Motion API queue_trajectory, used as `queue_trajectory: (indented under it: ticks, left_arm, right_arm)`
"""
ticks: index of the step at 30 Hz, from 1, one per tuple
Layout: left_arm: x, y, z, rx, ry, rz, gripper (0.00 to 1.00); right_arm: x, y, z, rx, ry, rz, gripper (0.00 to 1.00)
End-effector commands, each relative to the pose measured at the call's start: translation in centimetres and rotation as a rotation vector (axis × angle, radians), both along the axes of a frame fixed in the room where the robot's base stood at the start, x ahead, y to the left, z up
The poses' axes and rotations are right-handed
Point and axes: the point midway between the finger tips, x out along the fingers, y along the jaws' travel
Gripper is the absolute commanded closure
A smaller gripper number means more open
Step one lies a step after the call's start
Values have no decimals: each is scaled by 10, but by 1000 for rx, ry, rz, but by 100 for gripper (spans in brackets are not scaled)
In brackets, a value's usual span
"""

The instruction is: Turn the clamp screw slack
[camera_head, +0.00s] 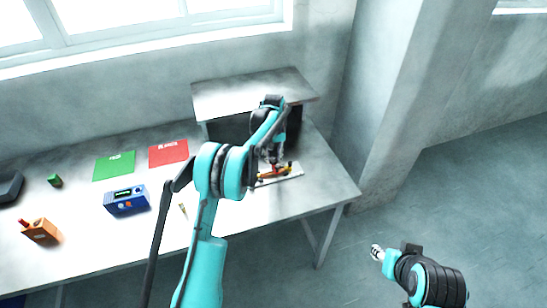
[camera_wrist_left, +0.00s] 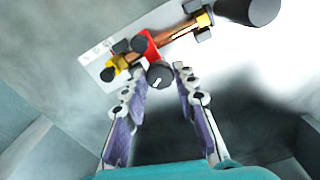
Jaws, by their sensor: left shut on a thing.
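The clamp (camera_wrist_left: 150,44) is red with a dark round screw knob (camera_wrist_left: 160,76) facing my left wrist camera. My left gripper (camera_wrist_left: 161,77) has one finger on each side of the knob and is shut on it. The clamp sits across a copper-coloured bar (camera_wrist_left: 178,34) on a white plate (camera_wrist_left: 93,60). In the head view, the clamp assembly (camera_head: 275,172) is small and partly hidden by my left gripper (camera_head: 270,158). My right gripper (camera_head: 377,252) is out over the floor, away from the table; its jaws are too small to read.
A raised shelf (camera_head: 250,92) stands behind the assembly. On the table (camera_head: 90,245) are a red sheet (camera_head: 168,153), a green sheet (camera_head: 114,166), a blue meter (camera_head: 127,200), an orange block (camera_head: 40,231) and a small green block (camera_head: 55,181).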

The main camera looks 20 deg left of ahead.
Motion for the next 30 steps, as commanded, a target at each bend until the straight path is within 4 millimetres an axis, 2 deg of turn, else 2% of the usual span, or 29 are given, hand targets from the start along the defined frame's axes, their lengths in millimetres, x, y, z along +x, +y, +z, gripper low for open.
queue_trajectory:
  ticks: [21, 30]
  left_arm:
    - [0, 0, 0, 0, 0, 676, 100]
    - [0, 0, 0, 0, 0, 906, 100]
  right_arm:
    - [0, 0, -1, 0, 0, 0, 60]
    - [0, 0, -1, 0, 0, 0, 60]
